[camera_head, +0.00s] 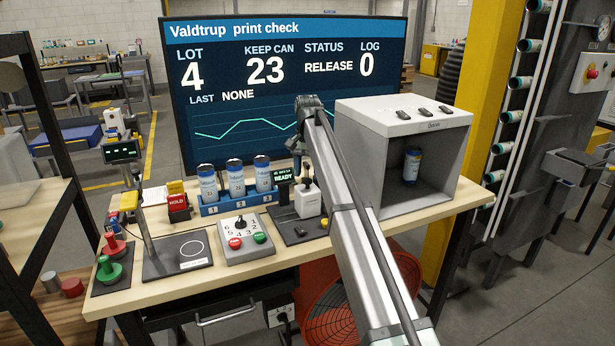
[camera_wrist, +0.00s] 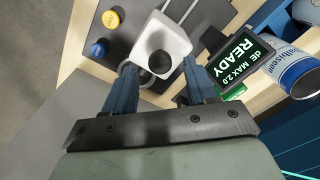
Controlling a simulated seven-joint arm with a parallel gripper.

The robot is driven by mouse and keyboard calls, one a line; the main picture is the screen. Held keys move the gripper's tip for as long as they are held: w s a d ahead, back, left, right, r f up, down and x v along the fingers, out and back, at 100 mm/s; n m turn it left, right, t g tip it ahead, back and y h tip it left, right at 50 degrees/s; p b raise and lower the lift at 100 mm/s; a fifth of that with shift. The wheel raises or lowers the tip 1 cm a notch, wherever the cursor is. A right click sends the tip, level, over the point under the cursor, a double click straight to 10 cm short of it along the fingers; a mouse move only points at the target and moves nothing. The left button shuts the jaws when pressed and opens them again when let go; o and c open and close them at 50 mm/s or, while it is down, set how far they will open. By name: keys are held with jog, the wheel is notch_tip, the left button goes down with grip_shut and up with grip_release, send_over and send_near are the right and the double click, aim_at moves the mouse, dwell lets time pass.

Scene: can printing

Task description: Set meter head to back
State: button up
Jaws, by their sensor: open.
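The meter head (camera_head: 308,203) is a white block with a dark round top, standing on a dark base plate (camera_head: 290,231) right of the can rack. In the wrist view, the white meter head (camera_wrist: 178,38) sits just beyond and between my fingers, its black top facing the camera. A thin metal loop shows beside it. My gripper (camera_head: 298,163) is directly above the meter head, pointing down. The wrist view shows its blue fingers (camera_wrist: 160,76) apart, with no clear contact. The small meter display (camera_head: 284,176) reads READY; in the wrist view it also shows dE MAX 2.0.
Several blue-white cans stand close by in a blue rack (camera_head: 238,203). A control box (camera_head: 245,238) with dial and buttons is left of the base. A light booth (camera_head: 400,135) with one can (camera_head: 411,167) stands right. Yellow (camera_wrist: 111,19) and blue (camera_wrist: 98,49) knobs sit on the base.

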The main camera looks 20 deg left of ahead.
jog(key=shift+f, duration=1.1)
grip_shut()
